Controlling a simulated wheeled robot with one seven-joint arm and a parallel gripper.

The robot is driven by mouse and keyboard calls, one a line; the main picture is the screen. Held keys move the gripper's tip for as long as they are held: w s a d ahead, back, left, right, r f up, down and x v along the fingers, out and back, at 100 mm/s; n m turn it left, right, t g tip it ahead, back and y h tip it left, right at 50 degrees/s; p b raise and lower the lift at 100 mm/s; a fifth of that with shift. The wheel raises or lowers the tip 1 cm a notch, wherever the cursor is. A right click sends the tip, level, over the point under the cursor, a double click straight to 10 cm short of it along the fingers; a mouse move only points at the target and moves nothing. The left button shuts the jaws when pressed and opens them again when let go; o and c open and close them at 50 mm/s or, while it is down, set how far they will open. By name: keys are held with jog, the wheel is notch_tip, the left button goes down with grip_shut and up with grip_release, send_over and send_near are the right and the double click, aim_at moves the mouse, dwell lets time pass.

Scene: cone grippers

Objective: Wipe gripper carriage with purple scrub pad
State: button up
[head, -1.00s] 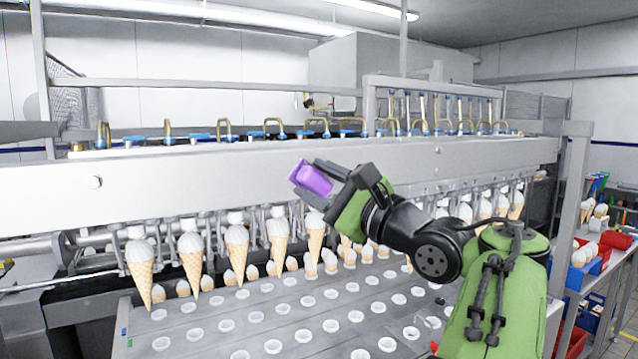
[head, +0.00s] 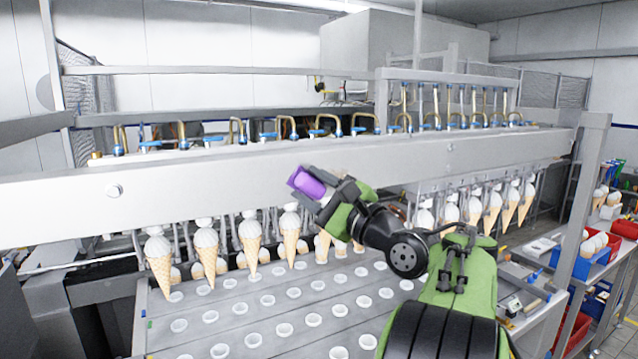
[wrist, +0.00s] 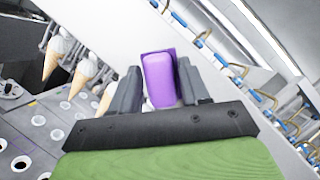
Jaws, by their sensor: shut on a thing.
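My gripper (head: 318,186) is shut on the purple scrub pad (head: 305,182). The pad also shows between the fingers in the wrist view (wrist: 160,80). The gripper carriage (head: 200,183) is a long grey-white beam running across the head view, with a row of ice cream cones (head: 251,242) hanging below it.
A conveyor plate (head: 240,318) with several rows of round holes lies below the beam. Blue-and-brass fittings (head: 285,128) line the beam's top. A grey post (head: 585,200) stands at the right, with a blue bin (head: 592,262) and other bins beyond it.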

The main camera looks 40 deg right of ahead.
jog(key=shift+w+d+p, duration=0.25)
jog(key=shift+w+p, duration=0.3)
jog(key=shift+w, duration=0.25)
dwell(0.5)
jog(key=shift+s+d+r+p, duration=0.1)
jog(key=shift+s+d+p, duration=0.15)
jog(key=shift+d+p, duration=0.35)
jog(key=shift+s+d+p, duration=0.25)
jog(key=shift+d, duration=0.55)
jog(key=shift+s+d+r+p, duration=0.1)
jog(key=shift+s+d+p, duration=0.3)
jog(key=shift+d+p, duration=0.7)
jog(key=shift+s+d+f+p, duration=0.1)
jog(key=shift+s+d+p, duration=0.3)
jog(key=shift+d, duration=1.25)
jog(key=shift+s+d+r+p, duration=0.1)
jog(key=shift+s+d+p, duration=0.25)
jog(key=shift+d+p, duration=0.8)
jog(key=d, duration=0.1)
jog(key=d+b, duration=0.1)
jog(key=shift+s+d+f, duration=0.2)
jog(key=shift+s+d, duration=0.1)
jog(key=shift+w+a+b, duration=0.65)
jog(key=shift+a, duration=1.6)
jog(key=shift+w+a+b, duration=0.7)
jog(key=shift+a, duration=1.55)
jog(key=shift+w+a+b, duration=0.65)
jog(key=shift+a, duration=1.6)
jog(key=shift+d, duration=0.1)
